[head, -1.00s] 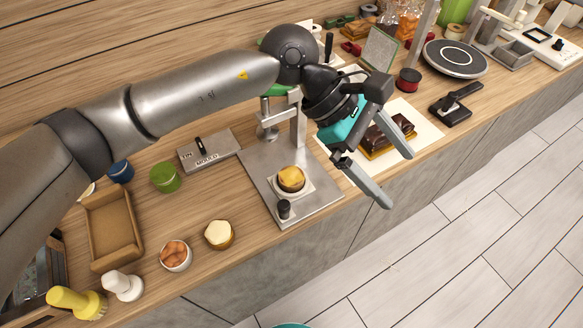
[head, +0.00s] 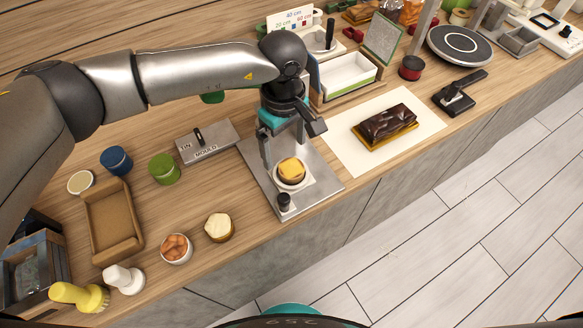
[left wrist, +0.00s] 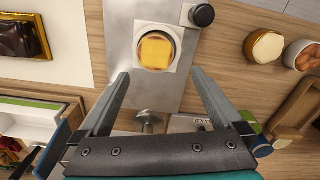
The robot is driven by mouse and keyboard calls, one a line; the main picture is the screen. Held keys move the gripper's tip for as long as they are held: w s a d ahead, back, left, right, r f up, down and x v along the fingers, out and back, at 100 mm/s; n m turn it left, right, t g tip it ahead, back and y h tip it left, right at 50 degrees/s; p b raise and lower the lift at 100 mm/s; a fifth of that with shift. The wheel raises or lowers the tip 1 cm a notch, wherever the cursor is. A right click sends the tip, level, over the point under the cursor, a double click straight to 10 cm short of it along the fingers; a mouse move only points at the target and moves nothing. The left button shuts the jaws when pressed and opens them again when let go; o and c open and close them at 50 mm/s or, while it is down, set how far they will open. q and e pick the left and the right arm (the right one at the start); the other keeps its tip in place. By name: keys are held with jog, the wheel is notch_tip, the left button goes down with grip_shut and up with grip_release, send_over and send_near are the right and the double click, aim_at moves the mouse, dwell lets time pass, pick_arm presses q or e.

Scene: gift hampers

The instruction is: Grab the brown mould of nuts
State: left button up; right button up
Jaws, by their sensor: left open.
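A small round cup of brown nuts (head: 175,248) with a pale rim stands at the front left of the counter; it shows at the right edge of the left wrist view (left wrist: 303,55). A brown round mould with a cream-white top (head: 219,227) stands just right of it. Another round brown mould with a yellow-orange top (head: 291,171) sits on the steel press plate (head: 325,184); it shows between and beyond my fingers in the left wrist view (left wrist: 155,50). My left gripper (head: 285,150) is open and empty, pointing down above the press. My right gripper is out of view.
A brown tray (head: 112,245), blue cup (head: 117,160), green cup (head: 164,169), yellow brush (head: 78,297) and white stamp (head: 124,279) stand at the left. A wrapped chocolate slab (head: 387,122) lies on white paper at the right. The counter's front edge is close to the moulds.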

aim_at(291, 167)
pick_arm(q)
jog(key=f, duration=0.2)
jog(key=d+f, duration=0.1)
jog(key=f, duration=0.2)
jog(key=shift+s+d+f+p, duration=0.15)
jog(key=shift+s+f+p, duration=0.05)
jog(key=shift+p, duration=0.15)
jog(key=shift+f, duration=0.3)
jog(key=shift+c, duration=0.2)
jog(key=c, duration=1.3)
jog(key=shift+r, duration=0.1)
